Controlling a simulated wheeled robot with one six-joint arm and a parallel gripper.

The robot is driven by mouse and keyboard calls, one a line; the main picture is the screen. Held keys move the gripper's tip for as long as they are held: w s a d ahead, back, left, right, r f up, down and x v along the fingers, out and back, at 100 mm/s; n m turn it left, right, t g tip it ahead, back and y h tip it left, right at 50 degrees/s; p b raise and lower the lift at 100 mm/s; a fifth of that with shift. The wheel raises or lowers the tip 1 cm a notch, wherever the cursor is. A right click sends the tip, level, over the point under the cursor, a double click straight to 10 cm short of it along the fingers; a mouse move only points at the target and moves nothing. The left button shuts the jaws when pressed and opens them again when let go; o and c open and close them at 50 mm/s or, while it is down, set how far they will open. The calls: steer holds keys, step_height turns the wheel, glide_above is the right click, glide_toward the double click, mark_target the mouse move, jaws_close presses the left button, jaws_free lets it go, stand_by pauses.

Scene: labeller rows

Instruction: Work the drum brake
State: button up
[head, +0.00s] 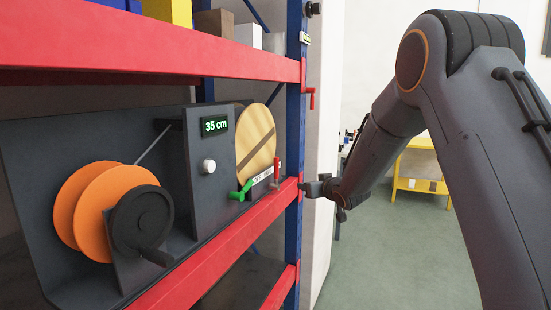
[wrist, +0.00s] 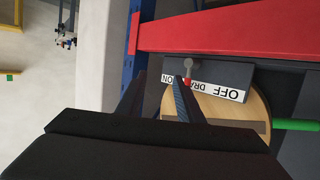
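The brake lever, a short grey arm with a red knob (head: 276,167), stands at a white label plate (head: 262,176) beside a wooden drum (head: 255,139). In the wrist view the picture is upside down. The plate (wrist: 229,93) reads OFF, DRAG and ON, and the red knob (wrist: 187,80) covers part of the lettering between DRA and ON. My gripper (head: 309,188) is just right of the lever, by the blue post. In the wrist view my gripper (wrist: 158,80) has its two fingers apart with nothing between them. One fingertip overlaps the plate near the knob; I cannot tell whether they touch.
A green handle (head: 240,191) sticks out left of the plate. The red shelf beam (head: 232,236) and blue post (head: 292,130) are close by.

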mark_target(276, 162)
steer(key=shift+w+a+r+n+t+y+p, duration=0.15)
steer(key=shift+w+a+r+n+y+p, duration=0.55)
steer(key=shift+w+a, duration=1.15)
steer(key=shift+w+a+r+n+t+y+p, duration=0.2)
steer(key=shift+w+a+r+y+p, duration=0.2)
steer(key=shift+w+a+r+y, duration=1.35)
steer(key=shift+w+a+r+n+t+h+p, duration=0.15)
steer(key=shift+w+a+n+p, duration=0.35)
steer(key=shift+w+a, duration=1.45)
steer(key=shift+s+a, duration=0.65)
steer(key=shift+s, duration=0.05)
jaws_close()
